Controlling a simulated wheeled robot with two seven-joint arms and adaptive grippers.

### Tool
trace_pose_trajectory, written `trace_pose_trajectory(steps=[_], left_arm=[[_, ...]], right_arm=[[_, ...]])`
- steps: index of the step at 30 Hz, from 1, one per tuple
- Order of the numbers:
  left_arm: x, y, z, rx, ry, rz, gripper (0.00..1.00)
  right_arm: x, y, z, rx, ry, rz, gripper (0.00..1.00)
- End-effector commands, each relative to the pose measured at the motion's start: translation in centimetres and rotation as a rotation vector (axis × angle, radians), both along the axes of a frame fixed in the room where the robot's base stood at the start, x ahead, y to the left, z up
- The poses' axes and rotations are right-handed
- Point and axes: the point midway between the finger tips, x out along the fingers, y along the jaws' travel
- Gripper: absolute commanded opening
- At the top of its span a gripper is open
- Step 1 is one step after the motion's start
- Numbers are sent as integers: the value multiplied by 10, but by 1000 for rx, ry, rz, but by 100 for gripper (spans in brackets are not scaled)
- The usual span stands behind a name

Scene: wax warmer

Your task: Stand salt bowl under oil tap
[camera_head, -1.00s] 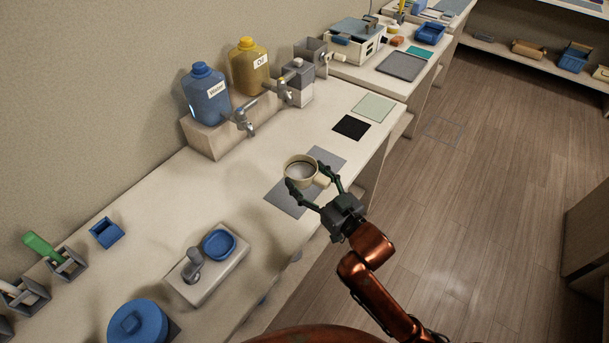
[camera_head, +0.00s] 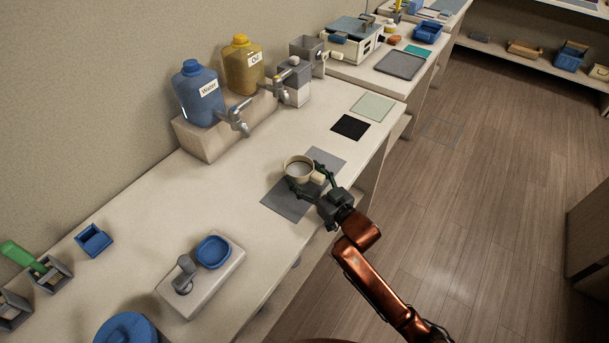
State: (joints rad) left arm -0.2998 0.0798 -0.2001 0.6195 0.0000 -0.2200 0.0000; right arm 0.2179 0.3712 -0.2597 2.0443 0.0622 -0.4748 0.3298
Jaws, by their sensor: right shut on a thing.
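A cream bowl (camera_head: 298,162) with a side handle stands on or just above a grey mat (camera_head: 285,200) on the counter; I cannot tell if it touches. Its inside looks greyish. My right gripper (camera_head: 308,183) is shut on the bowl at its handle side, coming from the lower right. The yellow oil jug (camera_head: 243,66), labelled "Oil", stands on a raised block at the back wall. Its metal oil tap (camera_head: 279,82) sticks out toward the counter, up and left of the bowl. My left gripper is not in view.
The blue water jug (camera_head: 200,95) and its tap (camera_head: 237,121) are left of the oil jug. A grey box (camera_head: 295,80) stands right of the oil tap. Black (camera_head: 350,126) and pale green (camera_head: 373,107) mats lie to the right. Counter between bowl and taps is clear.

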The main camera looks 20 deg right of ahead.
Motion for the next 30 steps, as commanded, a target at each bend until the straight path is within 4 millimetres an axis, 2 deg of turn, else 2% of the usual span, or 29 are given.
trace_pose_trajectory(steps=[11, 12, 20, 30], left_arm=[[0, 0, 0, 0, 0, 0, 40], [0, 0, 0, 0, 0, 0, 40], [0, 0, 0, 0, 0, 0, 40], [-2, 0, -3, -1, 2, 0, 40]], right_arm=[[-1, 1, -2, 2, -5, 1, 27], [-1, 1, -4, 1, -3, 1, 67], [-1, 1, -4, 1, -3, 1, 84], [0, 1, -5, 1, -3, 1, 84]])
